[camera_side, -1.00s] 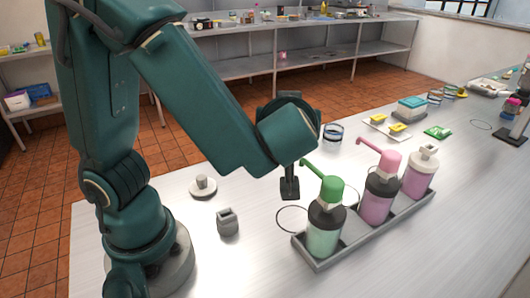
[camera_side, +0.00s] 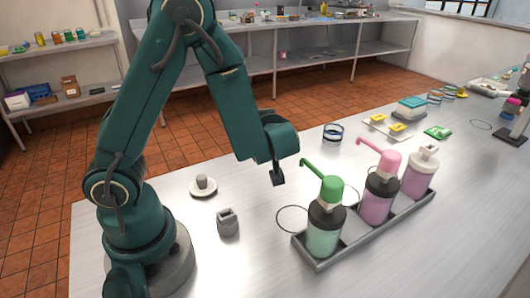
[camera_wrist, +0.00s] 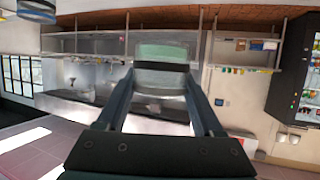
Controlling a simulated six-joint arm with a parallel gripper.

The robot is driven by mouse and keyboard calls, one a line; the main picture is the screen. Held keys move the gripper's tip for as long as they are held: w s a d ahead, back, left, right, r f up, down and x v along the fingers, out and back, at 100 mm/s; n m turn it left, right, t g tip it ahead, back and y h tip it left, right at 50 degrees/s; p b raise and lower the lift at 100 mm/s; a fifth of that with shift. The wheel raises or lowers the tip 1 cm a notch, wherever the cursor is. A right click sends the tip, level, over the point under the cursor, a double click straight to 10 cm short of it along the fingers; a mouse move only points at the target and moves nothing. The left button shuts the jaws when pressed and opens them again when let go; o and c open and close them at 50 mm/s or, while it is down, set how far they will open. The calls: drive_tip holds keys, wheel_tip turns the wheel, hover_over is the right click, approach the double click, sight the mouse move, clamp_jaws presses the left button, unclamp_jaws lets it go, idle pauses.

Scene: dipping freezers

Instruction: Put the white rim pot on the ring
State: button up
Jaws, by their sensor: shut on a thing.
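The pot sits between the two fingertips in the wrist view. In the side view my gripper (camera_side: 278,177) is above the table, mostly hidden behind my arm, and the pot does not show. A thin dark ring (camera_side: 278,215) lies flat on the table, beside the left end of the pump-bottle tray and partly hidden by it. Another thin ring (camera_side: 480,125) lies farther back at right.
A grey tray (camera_side: 318,268) holds a green-pump bottle (camera_side: 323,238), a pink-pump bottle (camera_side: 376,204) and a white-topped bottle (camera_side: 420,173). A cup on a saucer (camera_side: 203,194) and a small grey holder (camera_side: 228,224) stand at left. A dark-rimmed pot (camera_side: 333,133) stands behind.

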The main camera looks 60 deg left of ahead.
drive_tip(key=shift+f, duration=4.8)
drive_tip(key=shift+f, duration=0.1)
drive_tip(key=shift+f, duration=0.1)
drive_tip(key=o, duration=1.3)
drive_tip(key=shift+o, duration=0.2)
